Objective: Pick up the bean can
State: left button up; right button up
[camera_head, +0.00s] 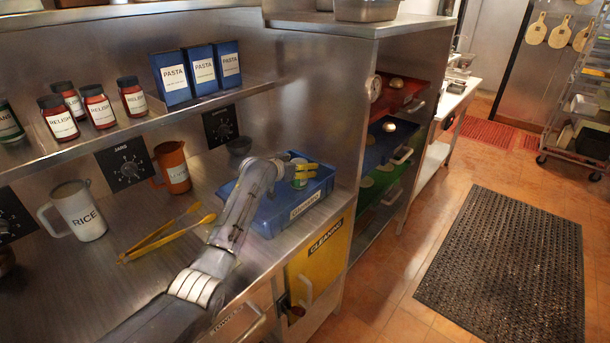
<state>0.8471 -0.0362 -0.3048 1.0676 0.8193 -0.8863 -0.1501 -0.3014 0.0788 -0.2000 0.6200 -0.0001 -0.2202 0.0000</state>
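No can with a readable bean label shows. A green can with a pale label (10,124) stands on the shelf, cut off by the left picture edge. A small container with white and green parts (300,180) is inside the blue bin, partly hidden; I cannot tell what it is. My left arm reaches up from the lower left across the counter. Its gripper (279,165) is over the blue bin's left part, close to the small container. The fingers are too small and dark to tell whether they are open or touching anything. My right gripper is not in view.
The blue bin (303,211) stands at the counter's right end, with yellow items inside. Yellow tongs (165,235), a rice jug (79,212) and an orange-brown jug (173,168) are on the counter. Relish jars (100,108) and pasta boxes (202,70) line the shelf above.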

pick_arm(q)
jog(key=shift+a, duration=0.1)
jog(key=c, duration=1.5)
jog(key=shift+r, duration=0.15)
